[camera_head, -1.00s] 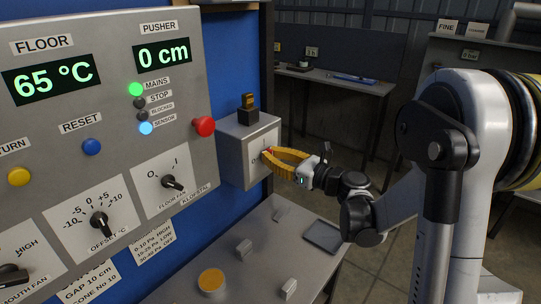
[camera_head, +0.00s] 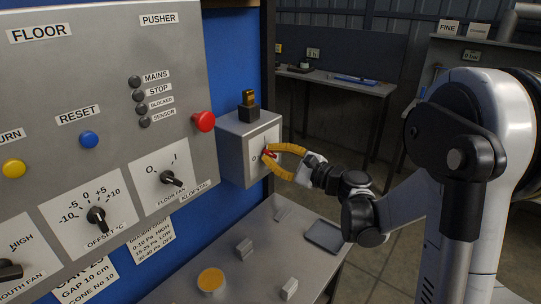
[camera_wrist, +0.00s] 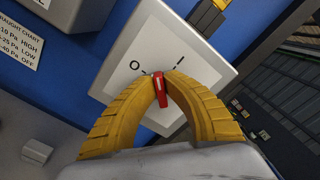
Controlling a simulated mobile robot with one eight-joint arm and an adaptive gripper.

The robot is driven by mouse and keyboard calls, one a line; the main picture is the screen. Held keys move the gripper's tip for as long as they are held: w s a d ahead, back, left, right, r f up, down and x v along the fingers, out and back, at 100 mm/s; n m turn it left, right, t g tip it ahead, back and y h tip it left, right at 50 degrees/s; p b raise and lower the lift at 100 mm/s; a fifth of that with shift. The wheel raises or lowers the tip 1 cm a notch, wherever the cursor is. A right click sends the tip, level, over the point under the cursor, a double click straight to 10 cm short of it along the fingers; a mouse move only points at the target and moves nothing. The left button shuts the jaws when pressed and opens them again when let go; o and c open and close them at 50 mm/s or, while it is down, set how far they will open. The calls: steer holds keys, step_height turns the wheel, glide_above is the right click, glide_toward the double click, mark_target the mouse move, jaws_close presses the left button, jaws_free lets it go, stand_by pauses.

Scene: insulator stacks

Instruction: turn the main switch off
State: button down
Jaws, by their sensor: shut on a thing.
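The main switch is a red handle (camera_head: 269,154) on the white face of a grey box (camera_head: 233,152) beside the control panel. In the wrist view the red handle (camera_wrist: 161,91) sits between the O and I marks, its upper end slightly nearer the O. My gripper (camera_head: 272,153) has yellow fingers, and in the wrist view their tips (camera_wrist: 161,83) close on both sides of the handle. The fingers partly cover the handle in the head view.
A grey bench (camera_head: 262,235) below holds small blocks, a yellow-topped round piece (camera_head: 211,280) and a dark tray (camera_head: 324,236). A black-and-brass piece (camera_head: 249,104) tops the box.

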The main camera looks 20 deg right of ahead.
steer(key=n, duration=0.4)
steer(key=shift+f+n+b, duration=0.15)
steer(key=shift+n+b, duration=0.15)
steer(key=shift+n, duration=1.8)
steer(key=c, duration=1.5)
jaws_free()
steer(key=shift+f, duration=0.1)
steer(key=v, duration=1.2)
